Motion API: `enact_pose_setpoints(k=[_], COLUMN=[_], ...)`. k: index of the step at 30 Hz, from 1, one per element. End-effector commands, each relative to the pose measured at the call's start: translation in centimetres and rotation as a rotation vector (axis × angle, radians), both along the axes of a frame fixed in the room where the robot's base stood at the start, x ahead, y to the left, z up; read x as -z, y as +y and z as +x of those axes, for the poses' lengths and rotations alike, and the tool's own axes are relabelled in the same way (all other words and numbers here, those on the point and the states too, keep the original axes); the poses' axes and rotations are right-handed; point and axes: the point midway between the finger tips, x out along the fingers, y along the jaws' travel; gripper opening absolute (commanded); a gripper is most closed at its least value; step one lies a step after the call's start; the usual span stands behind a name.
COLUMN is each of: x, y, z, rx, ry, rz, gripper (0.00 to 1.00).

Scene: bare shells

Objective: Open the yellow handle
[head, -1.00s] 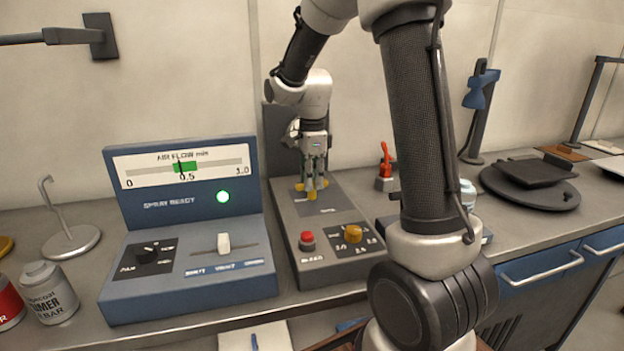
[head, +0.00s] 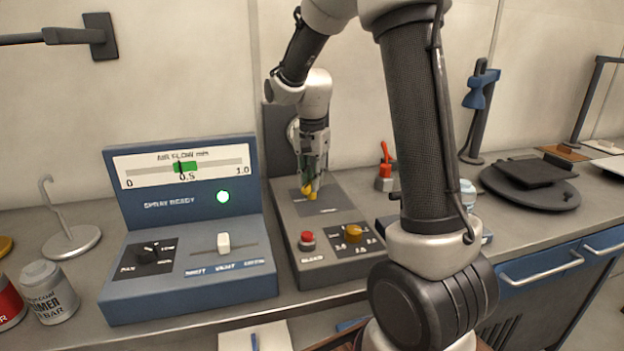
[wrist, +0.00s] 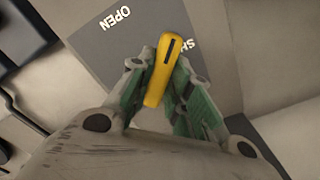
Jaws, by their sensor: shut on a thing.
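The yellow handle (head: 308,190) sits on a dark plate on top of the grey control box (head: 290,225). In the wrist view the yellow handle (wrist: 162,68) is a long rounded bar with a black line at its far end. It lies between the words OPEN and a partly hidden word starting with SH. My gripper (head: 313,186) points down over it. In the wrist view the green-padded fingers of my gripper (wrist: 158,85) are shut on the handle from both sides.
The box also carries a red button (head: 307,238) and a yellow knob (head: 352,233). A blue spray panel (head: 190,230) with a lit green lamp stands to the left.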

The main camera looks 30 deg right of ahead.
Motion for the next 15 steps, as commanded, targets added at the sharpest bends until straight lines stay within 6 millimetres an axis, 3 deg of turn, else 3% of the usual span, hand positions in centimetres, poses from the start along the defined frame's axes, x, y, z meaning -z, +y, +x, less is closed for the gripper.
enact_pose_setpoints(k=[15], x=[-0.07], y=[0.0], z=[0.06], rx=[-0.474], ry=[-0.002], rz=[-0.001], gripper=[0.0])
